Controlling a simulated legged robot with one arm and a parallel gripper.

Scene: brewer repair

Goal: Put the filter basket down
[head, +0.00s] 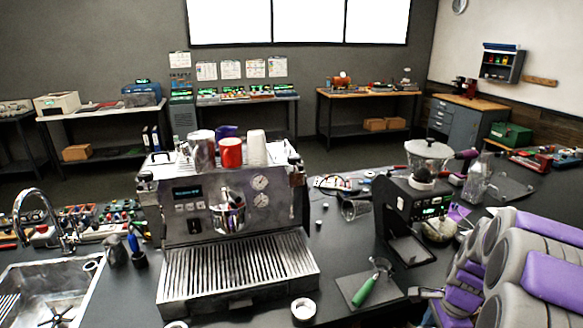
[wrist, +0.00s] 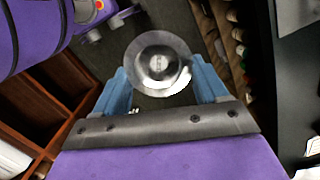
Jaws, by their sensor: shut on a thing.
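The filter basket (wrist: 157,64) is a round, shiny metal cup. In the wrist view it sits between the two blue fingers of my gripper (wrist: 159,80), which is shut on it. The background beyond the basket is dark, and I cannot tell how high it is held. In the head view my grey and purple arm fills the lower right, and the basket cannot be made out there.
The espresso machine (head: 235,215) stands on the dark counter. A small white ring-shaped item (head: 303,309) lies near the front. A sink (head: 50,295) is at left.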

